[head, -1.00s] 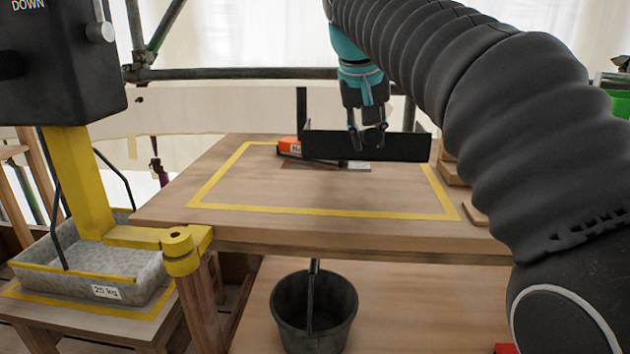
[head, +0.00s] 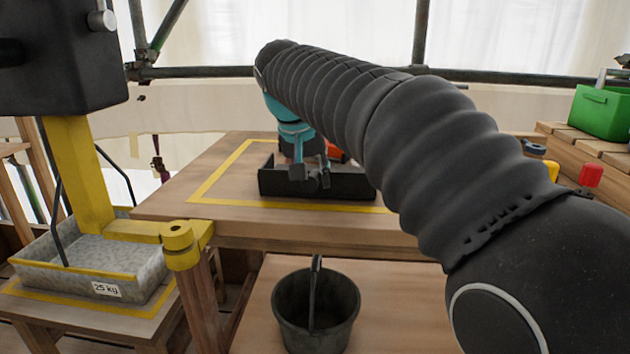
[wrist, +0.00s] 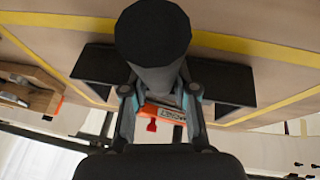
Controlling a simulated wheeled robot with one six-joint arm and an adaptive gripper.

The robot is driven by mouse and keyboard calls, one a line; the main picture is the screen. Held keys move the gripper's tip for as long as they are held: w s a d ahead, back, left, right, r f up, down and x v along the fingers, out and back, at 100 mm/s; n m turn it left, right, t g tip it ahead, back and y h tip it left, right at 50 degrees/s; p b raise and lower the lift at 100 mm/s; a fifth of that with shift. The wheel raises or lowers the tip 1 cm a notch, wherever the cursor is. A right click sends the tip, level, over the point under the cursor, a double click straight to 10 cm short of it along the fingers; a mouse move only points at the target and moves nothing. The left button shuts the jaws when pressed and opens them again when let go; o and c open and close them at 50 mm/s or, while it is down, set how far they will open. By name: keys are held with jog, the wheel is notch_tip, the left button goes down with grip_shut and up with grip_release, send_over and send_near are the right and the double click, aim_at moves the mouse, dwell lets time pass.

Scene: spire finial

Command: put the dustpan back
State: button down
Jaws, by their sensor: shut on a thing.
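The black dustpan (head: 345,186) is at the front part of the worktable, over the yellow-outlined area. My gripper (head: 310,176) is shut on it, coming down from above. I cannot tell whether the dustpan touches the tabletop. In the wrist view, dark panels of the dustpan (wrist: 228,88) show on both sides of my gripper (wrist: 157,90). A thick dark cylinder (wrist: 152,45), apparently its handle, stands between the fingers and points toward the camera. The finger contact is partly hidden.
The worktable (head: 180,200) has a yellow outline (head: 222,172). An orange item (head: 336,152) shows behind the dustpan. A black bucket (head: 316,318) stands below. A grey 25 kg tray (head: 95,265) is left. A green box (head: 600,112) sits on wooden planks at right. My arm hides the table's right side.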

jog(key=shift+f, duration=0.15)
jog(key=c, duration=0.9)
grip_release()
jog(key=p+v, duration=0.2)
jog(key=v, duration=1)
